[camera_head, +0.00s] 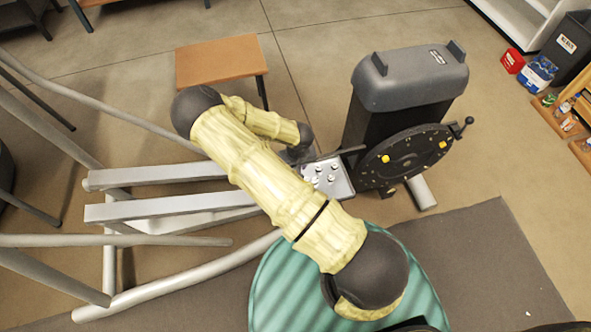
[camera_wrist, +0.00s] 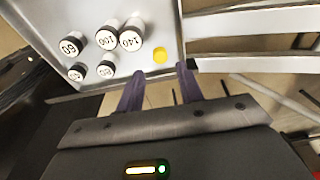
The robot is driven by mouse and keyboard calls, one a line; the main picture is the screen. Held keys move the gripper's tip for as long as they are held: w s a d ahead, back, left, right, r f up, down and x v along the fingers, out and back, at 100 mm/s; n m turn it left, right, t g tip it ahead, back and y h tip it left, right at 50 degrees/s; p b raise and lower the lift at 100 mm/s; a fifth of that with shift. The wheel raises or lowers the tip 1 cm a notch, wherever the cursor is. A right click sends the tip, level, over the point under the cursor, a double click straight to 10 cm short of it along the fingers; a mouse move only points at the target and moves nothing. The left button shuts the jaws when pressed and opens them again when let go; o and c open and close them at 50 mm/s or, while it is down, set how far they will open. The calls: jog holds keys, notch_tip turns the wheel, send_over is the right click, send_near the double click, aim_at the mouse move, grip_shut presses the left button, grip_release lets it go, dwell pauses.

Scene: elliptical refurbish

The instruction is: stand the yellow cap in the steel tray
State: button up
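The steel tray (camera_wrist: 165,20) fills the upper left of the wrist view and shows small in the head view (camera_head: 343,188). A round yellow cap (camera_wrist: 159,56) shows in the wrist view over the tray's near right corner; whether it stands or lies flat I cannot tell. My gripper (camera_wrist: 160,72) has its two purple fingers spread apart, with nothing seen between them. The cap is just beyond the fingertips, apparently not touched. In the head view my arm hides the cap and most of the gripper.
Several white numbered cylinders with dark bands (camera_wrist: 131,35) crowd the tray's left and middle. Beside it stands the machine's dark housing (camera_head: 410,80) with a crank disc (camera_head: 408,160) bearing yellow pieces. Pale rails (camera_head: 160,205) lie to the left. A wooden stool (camera_head: 220,60) stands behind.

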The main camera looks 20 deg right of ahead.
notch_tip(320, 180, up, 7)
jog(key=s, duration=0.1)
dwell(0.7)
jog(key=s+r, duration=0.6)
jog(key=r, duration=0.6)
jog(key=s+r, duration=0.6)
jog(key=r, duration=0.6)
jog(key=shift+r+t, duration=0.4)
